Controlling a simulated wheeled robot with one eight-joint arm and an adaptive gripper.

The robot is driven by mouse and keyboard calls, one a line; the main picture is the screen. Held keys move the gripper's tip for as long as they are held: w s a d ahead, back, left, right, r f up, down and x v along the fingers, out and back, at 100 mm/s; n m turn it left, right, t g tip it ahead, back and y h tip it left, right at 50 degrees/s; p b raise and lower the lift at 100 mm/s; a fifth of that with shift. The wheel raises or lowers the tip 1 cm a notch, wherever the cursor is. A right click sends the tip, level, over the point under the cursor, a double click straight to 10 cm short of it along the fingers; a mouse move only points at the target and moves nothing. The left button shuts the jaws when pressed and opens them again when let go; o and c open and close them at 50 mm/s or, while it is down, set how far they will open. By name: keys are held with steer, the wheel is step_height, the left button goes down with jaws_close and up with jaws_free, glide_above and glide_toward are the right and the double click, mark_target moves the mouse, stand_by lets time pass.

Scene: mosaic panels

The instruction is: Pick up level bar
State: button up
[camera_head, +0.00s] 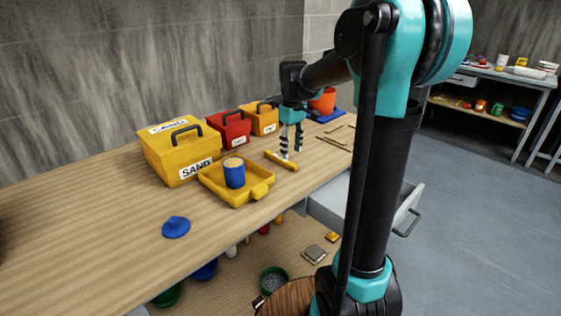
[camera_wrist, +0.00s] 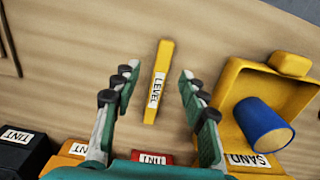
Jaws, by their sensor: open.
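The level bar (camera_head: 282,161) is a yellow bar lying flat on the wooden workbench, right of the yellow tray. In the wrist view the level bar (camera_wrist: 157,88) shows a white label reading LEVEL. It lies lengthwise between my fingers, with clear space on both sides. My gripper (camera_head: 291,148) points down over the bar in the head view. In the wrist view my gripper (camera_wrist: 157,80) is open, its green fingers spread apart with nothing held. The height of the fingertips above the bar is hard to tell.
A yellow tray (camera_head: 257,190) holds a blue cup (camera_head: 234,175). A yellow SAND box (camera_head: 180,150), a red box (camera_head: 230,128) and an orange box (camera_head: 262,117) stand along the wall. A blue lid (camera_head: 176,227) lies at the front. Thin sticks (camera_head: 335,141) lie to the right.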

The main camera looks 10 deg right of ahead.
mark_target(289, 162)
steer(key=shift+w+a+f, duration=0.1)
steer(key=shift+a+f, duration=0.1)
steer(key=shift+f, duration=1.1)
steer(key=shift+w+a+f, duration=0.1)
steer(key=shift+a+f, duration=0.05)
steer(key=shift+f, duration=1.15)
jaws_close()
